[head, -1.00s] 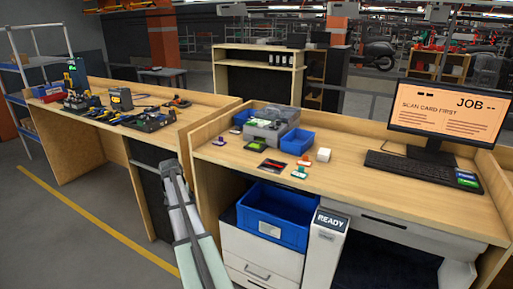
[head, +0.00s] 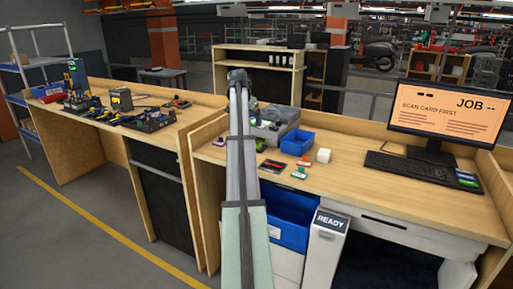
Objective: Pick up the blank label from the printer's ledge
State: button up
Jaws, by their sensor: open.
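I cannot pick out a blank label or a printer's ledge for certain. A white box with a READY screen (head: 329,222) stands below the desk's front edge, and I cannot tell whether it is the printer. A grey machine (head: 272,126) stands on the desk, partly hidden by my arm. My arm rises from the bottom middle to a dark joint above the desk's left part. My gripper cannot be made out; the arm hides whatever is behind it.
A larger blue crate (head: 290,218) sits below, partly behind my arm. A monitor (head: 447,112) and keyboard (head: 412,168) stand right. The desk's middle front is clear.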

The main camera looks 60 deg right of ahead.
aim_at(257, 145)
jog(key=x, duration=1.3)
jog(key=shift+s+d+f, duration=0.1)
jog(key=shift+f, duration=0.2)
jog(key=c, duration=1.1)
jog(key=shift+r, duration=0.1)
jog(key=shift+c, duration=0.2)
